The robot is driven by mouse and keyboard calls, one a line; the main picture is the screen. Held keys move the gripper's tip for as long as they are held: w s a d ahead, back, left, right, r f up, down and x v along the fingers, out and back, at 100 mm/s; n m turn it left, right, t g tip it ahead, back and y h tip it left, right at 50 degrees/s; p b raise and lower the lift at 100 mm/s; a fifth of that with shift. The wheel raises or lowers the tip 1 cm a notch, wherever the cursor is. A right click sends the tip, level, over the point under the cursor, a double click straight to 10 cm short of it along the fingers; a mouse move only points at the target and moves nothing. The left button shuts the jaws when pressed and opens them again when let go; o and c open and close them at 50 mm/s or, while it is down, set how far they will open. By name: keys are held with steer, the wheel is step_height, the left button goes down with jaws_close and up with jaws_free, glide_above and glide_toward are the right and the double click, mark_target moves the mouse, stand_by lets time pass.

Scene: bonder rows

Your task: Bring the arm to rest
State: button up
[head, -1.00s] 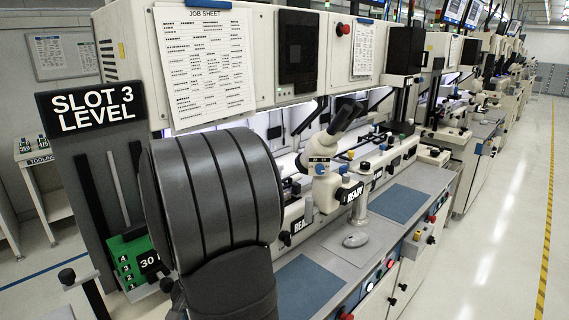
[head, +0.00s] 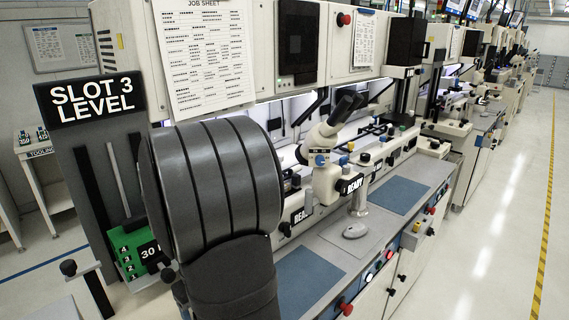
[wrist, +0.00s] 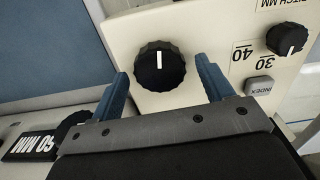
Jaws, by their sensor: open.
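My gripper (wrist: 162,88) shows in the wrist view with its two blue fingers spread wide apart and nothing held. Beyond the fingertips is a black knob (wrist: 160,66) with a white pointer line, on a cream panel; in the picture it lies between the fingers, and I cannot tell how far off it is. In the head view a large dark grey part of my arm (head: 215,180) fills the left middle, and my gripper is not visible there.
The cream panel also has a smaller knob (wrist: 287,39) and an INDEX button (wrist: 259,86). In the head view a microscope (head: 330,150) stands over the bench, near blue mats (head: 398,194). A SLOT 3 LEVEL sign (head: 92,95) stands left. The aisle floor (head: 490,230) is clear.

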steer(key=shift+n, duration=0.7)
steer(key=shift+r, duration=1)
steer(key=shift+o, duration=0.2)
steer(key=o, duration=0.6)
steer(key=shift+c, duration=0.2)
steer(key=w+a+r+t+y, duration=0.1)
steer(key=a+r+t, duration=0.15)
steer(key=r, duration=0.65)
steer(key=w+a+r+m+t+y, duration=0.1)
steer(key=a+r+y, duration=0.15)
steer(key=r, duration=0.75)
steer(key=w+a+r+t, duration=0.2)
steer(key=a+r, duration=0.1)
steer(key=r, duration=0.6)
steer(key=s+d+r+m+t+y, duration=0.15)
steer(key=s+r, duration=0.25)
steer(key=r, duration=0.6)
steer(key=s+d+r+t+y, duration=0.15)
steer(key=s+r, duration=0.25)
steer(key=r, duration=0.6)
steer(key=s+r+m+t+y, duration=0.15)
steer(key=s+r, duration=0.25)
steer(key=r, duration=0.7)
steer(key=w+a+f+n, duration=0.1)
steer(key=w+a+f, duration=0.3)
steer(key=w+a, duration=0.1)
steer(key=shift+w+a+y, duration=0.15)
steer(key=shift+w+y, duration=0.15)
steer(key=shift+w, duration=0.5)
